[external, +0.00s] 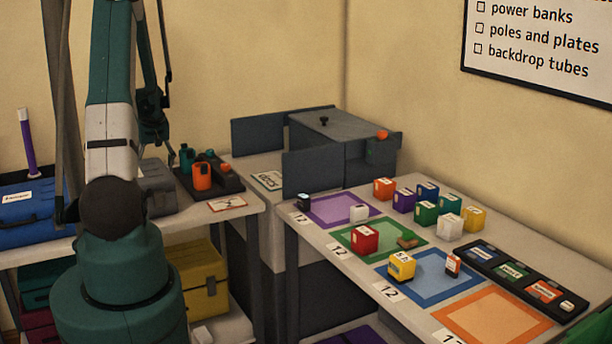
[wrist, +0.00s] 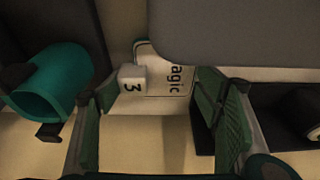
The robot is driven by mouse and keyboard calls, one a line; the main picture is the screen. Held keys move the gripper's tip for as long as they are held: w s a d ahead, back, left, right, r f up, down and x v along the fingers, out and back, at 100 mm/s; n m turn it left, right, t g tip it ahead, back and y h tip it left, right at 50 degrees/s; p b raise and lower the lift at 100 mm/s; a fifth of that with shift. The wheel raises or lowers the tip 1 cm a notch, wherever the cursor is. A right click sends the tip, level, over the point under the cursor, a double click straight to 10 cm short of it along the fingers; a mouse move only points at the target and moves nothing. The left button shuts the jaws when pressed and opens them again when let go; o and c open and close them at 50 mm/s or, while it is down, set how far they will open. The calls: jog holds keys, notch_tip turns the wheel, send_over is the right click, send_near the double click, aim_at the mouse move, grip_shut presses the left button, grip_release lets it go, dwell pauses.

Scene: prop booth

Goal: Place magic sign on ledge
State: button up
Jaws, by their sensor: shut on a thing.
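The magic sign (wrist: 172,84) is a pale panel with a dark outline and the letters "agic" turned sideways in the wrist view. A white block marked 3 (wrist: 132,78) overlaps its left edge. My gripper (wrist: 152,92) has its green fingers on either side of the sign, shut on it; the exact contact is hard to see. The sign's upper part is cut off by a grey shape. I cannot make out the sign in the external view, where my arm covers much of the left side. I cannot tell which surface is the ledge.
A teal cylinder (wrist: 52,82) is left of the fingers. A dark tray with orange cups (external: 203,177) is on the left bench. A grey case (external: 343,140) stands in the corner. The right table holds colored mats, several small blocks and a black tray (external: 566,308).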

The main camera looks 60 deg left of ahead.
jog(key=shift+f, duration=0.65)
jog(key=shift+f, duration=0.15)
jog(key=o, duration=0.6)
jog(key=shift+r, duration=0.2)
jog(key=p+v, duration=0.4)
jog(key=v, duration=0.8)
jog(key=shift+p, duration=0.3)
jog(key=shift+o, duration=0.3)
jog(key=shift+a, duration=0.1)
